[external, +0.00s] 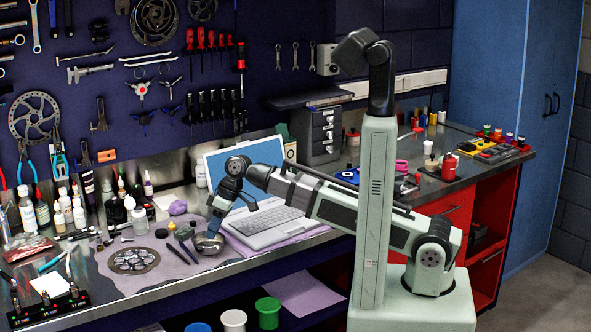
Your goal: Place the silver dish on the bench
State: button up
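The silver dish (208,244) is a small round metal bowl at the front part of the bench (185,279), left of the laptop. My gripper (214,231) points down at the dish, with its fingertips at the dish's rim. The fingers overlap in this view, so the gap between them and their hold on the rim are not clear. I cannot tell whether the dish rests on the bench or is slightly above it.
An open laptop (268,227) stands close to the right of my gripper. A chainring (133,260), pens and small jars (161,233) lie to the left. Bottles (116,209) line the back. The bench's front edge is close to the dish.

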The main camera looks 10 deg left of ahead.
jog(key=shift+o, duration=1)
jog(key=v, duration=1.1)
jog(key=shift+r, duration=0.3)
jog(key=shift+o, duration=1.4)
jog(key=shift+w+d+r, duration=0.15)
jog(key=shift+d+r, duration=0.05)
jog(key=shift+r, duration=0.1)
